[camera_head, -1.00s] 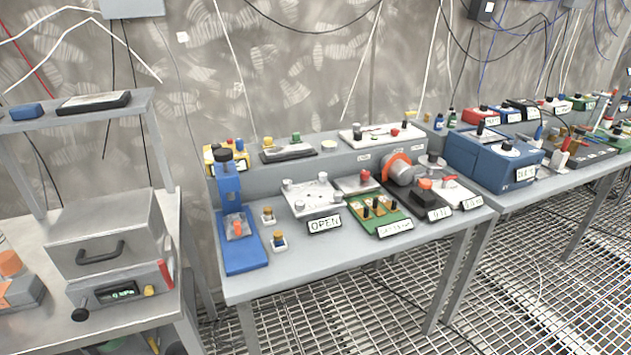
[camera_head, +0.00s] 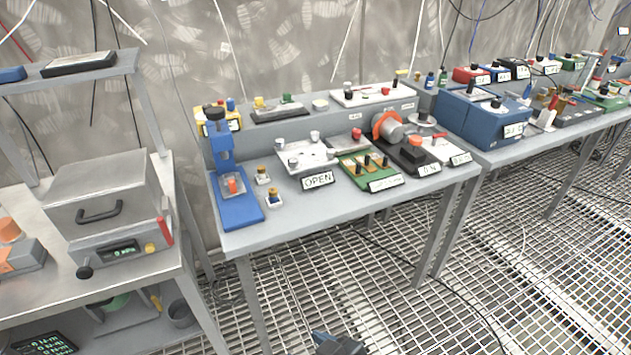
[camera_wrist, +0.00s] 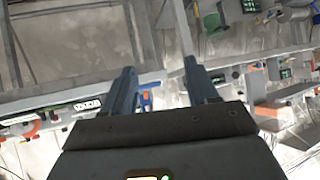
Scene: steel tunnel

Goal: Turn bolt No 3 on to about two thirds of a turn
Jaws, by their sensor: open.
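A white plate (camera_head: 303,157) with several small upright posts or knobs stands on the middle bench behind a sign reading OPEN (camera_head: 318,180). I cannot read any bolt number, so I cannot tell which piece is bolt No 3. My gripper (camera_wrist: 160,88) shows in the wrist view with its two dark fingers apart and nothing between them. It is away from the benches, with the bench equipment far beyond the fingertips. A dark blue-grey piece at the bottom edge of the head view may be part of my arm.
The middle bench (camera_head: 275,228) also bears a blue stand (camera_head: 230,190), a green board (camera_head: 363,168) and an orange-ringed motor (camera_head: 388,128). A left bench holds a grey box with a handle (camera_head: 100,205). Grated floor (camera_head: 420,310) in front is mostly open, with cables lying on it.

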